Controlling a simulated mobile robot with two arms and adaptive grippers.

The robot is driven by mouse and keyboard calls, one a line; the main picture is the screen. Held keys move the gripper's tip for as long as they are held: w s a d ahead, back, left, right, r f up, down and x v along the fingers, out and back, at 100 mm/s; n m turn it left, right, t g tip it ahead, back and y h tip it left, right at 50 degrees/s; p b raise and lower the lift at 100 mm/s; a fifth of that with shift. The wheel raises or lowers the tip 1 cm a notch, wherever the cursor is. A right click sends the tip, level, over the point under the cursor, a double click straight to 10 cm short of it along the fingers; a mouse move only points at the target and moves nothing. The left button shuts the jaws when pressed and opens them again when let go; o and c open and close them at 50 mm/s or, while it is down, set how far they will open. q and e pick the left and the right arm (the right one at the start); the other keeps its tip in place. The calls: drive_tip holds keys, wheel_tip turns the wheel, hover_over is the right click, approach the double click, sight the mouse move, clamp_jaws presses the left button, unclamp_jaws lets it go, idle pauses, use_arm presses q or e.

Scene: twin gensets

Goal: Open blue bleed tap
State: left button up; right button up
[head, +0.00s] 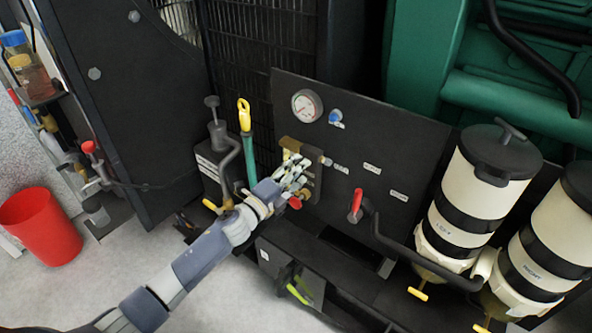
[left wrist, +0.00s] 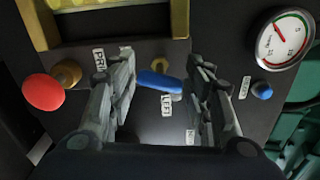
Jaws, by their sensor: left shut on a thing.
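My left gripper (head: 295,172) is at the small valve panel on the black board. A label reading LEFT is just below the lever. In the head view my fingers hide this lever. A round blue knob (head: 335,115), with a label beside it, is next to the gauge; it also shows in the left wrist view (left wrist: 262,91), apart from my fingers. I cannot tell from the labels which is the bleed tap. My right gripper is not in view.
The pressure gauge (head: 307,106) is above the panel. A red knob (left wrist: 44,92) is left in the wrist view. A red-handled tap (head: 356,203) and cream filter canisters (head: 470,205) are to the right. A red bucket (head: 42,226) stands on the floor.

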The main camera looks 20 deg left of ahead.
use_arm(q)
drive_tip(key=n+p, duration=0.2)
drive_tip(key=n, duration=0.3)
drive_tip(key=shift+n, duration=0.3)
drive_tip(key=shift+f+n+p, duration=0.2)
drive_tip(key=shift+n+p, duration=0.3)
drive_tip(key=shift+n, duration=1.3)
drive_tip(key=shift+s+f, duration=0.1)
drive_tip(key=o, duration=0.8)
drive_tip(key=shift+c, duration=0.2)
drive_tip(key=shift+o, duration=0.9)
drive_tip(key=v, duration=1.2)
